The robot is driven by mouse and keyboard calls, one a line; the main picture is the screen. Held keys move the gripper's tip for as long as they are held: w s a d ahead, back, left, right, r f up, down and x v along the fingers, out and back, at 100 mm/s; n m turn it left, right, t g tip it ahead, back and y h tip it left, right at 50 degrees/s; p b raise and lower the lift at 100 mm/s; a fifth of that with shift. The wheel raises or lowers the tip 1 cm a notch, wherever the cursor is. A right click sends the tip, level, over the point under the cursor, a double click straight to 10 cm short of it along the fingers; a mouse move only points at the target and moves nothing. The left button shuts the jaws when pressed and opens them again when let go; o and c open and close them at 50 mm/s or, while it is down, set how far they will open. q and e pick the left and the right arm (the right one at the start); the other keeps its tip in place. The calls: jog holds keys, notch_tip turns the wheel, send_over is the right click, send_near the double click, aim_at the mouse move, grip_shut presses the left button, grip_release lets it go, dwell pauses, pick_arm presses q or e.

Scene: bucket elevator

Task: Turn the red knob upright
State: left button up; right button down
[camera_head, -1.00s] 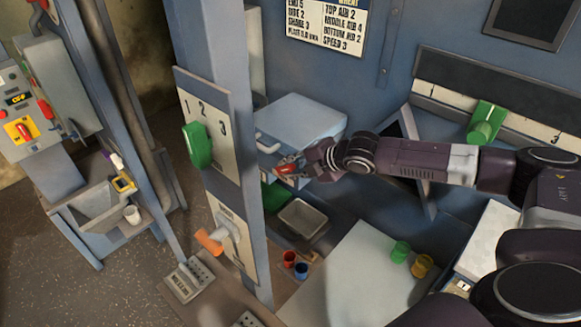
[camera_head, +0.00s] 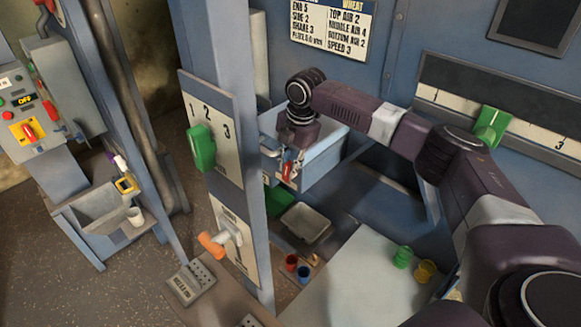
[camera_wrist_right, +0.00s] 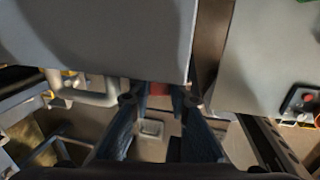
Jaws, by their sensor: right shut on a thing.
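A small red knob (camera_head: 288,171) is at the front of the blue-grey box (camera_head: 335,150) behind the post in the head view. It looks nearly upright there. My right gripper (camera_head: 290,160) comes down on it from above, with the wrist over the box's front corner. In the right wrist view, a bit of the red knob (camera_wrist_right: 163,89) shows between the two dark fingers (camera_wrist_right: 162,100), which are shut on it. Most of the knob is hidden by the fingers and the box. My left gripper is not in view.
A post with a green knob (camera_head: 201,147) and an orange handle (camera_head: 211,244) stands left of my right gripper. Another red knob (camera_head: 28,130) sits on a yellow plate at far left. Cups (camera_head: 403,256) stand on the table (camera_head: 365,280); a grey bin (camera_head: 305,223) is below the gripper.

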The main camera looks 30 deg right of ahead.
jog(key=shift+f+g, duration=0.1)
jog(key=shift+g, duration=0.2)
dwell(0.4)
jog(key=c, duration=1.8)
grip_release()
jog(key=shift+w, duration=0.1)
jog(key=shift+d, duration=0.1)
